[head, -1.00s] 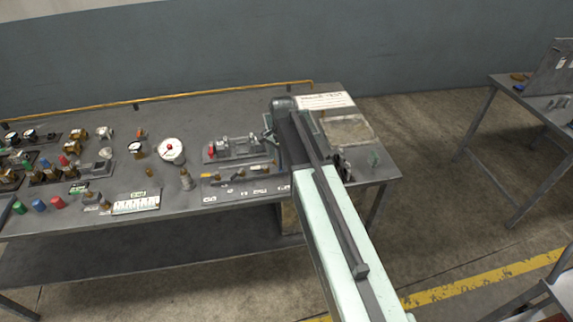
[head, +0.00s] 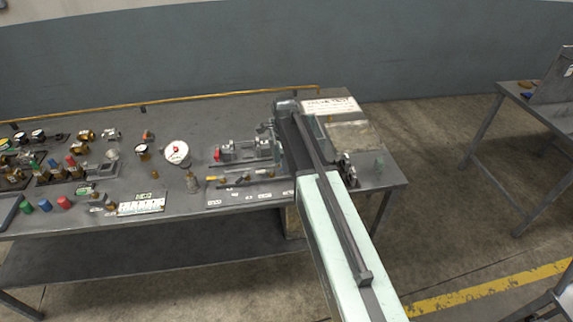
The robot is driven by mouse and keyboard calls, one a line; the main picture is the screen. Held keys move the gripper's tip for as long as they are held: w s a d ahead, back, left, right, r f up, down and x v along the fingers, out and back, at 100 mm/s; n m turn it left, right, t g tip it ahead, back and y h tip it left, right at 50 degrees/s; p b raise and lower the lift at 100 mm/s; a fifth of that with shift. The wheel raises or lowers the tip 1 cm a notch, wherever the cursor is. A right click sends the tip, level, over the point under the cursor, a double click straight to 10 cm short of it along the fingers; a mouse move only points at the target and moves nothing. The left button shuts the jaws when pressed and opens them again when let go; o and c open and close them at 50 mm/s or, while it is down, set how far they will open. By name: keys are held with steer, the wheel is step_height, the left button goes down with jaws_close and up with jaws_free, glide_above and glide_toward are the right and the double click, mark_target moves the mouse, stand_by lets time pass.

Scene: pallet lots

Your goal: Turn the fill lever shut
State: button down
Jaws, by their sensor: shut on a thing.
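The grey test fixture (head: 243,151) with a red cap at its left end lies on the bench, just left of my arm's end. My gripper (head: 267,133) is at the right end of this fixture, low by the bench and mostly hidden by my arm. It is shut on a small part there, which I take to be the fill lever. The lever itself is too small and covered to make out, so its angle cannot be told.
A white-faced gauge (head: 177,152), small fittings and coloured caps crowd the bench (head: 225,113) to the left. A printed sign (head: 331,105) and a pale plate (head: 352,135) lie right of my arm. Another table (head: 515,100) stands at the right, across open floor.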

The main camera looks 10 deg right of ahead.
stand_by(0.4)
steer(key=c, duration=1.5)
jaws_free()
steer(key=shift+o, duration=0.2)
step_height(320, 180, up, 8)
steer(key=p, duration=0.8)
